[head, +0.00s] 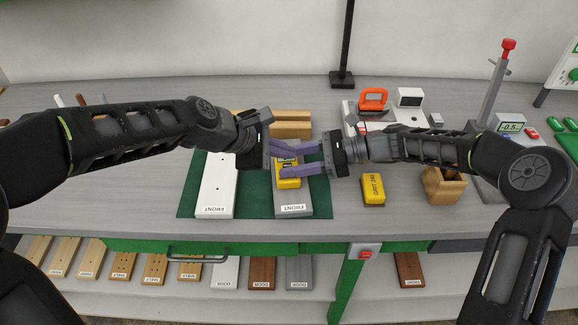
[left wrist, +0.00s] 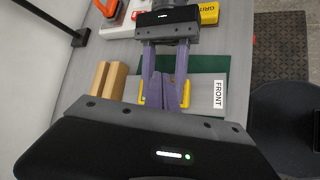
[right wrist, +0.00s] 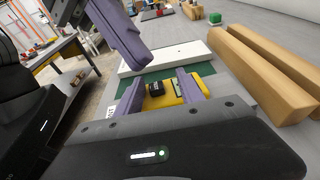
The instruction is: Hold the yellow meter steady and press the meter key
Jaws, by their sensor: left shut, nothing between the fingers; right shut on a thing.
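The yellow meter (head: 288,183) lies on the grey board marked FRONT (head: 293,209). My right gripper (head: 286,160) reaches in from the right and is shut on the meter, one finger along each side. In the right wrist view the meter (right wrist: 172,89) shows between its fingers, with a dark knob and a small display. My left gripper (head: 280,149) is shut and empty, its fingertips just over the meter. In the left wrist view its closed fingers cover the meter's middle, and yellow edges (left wrist: 186,93) show either side. The key and any contact with it are hidden.
A white board (head: 216,185) lies left on the green mat (head: 255,197). Wooden blocks (head: 291,124) stand behind. A yellow grit block (head: 373,188) and a wooden box (head: 442,187) are right. An orange-handled tool (head: 373,98) sits at the back. The table's front left is clear.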

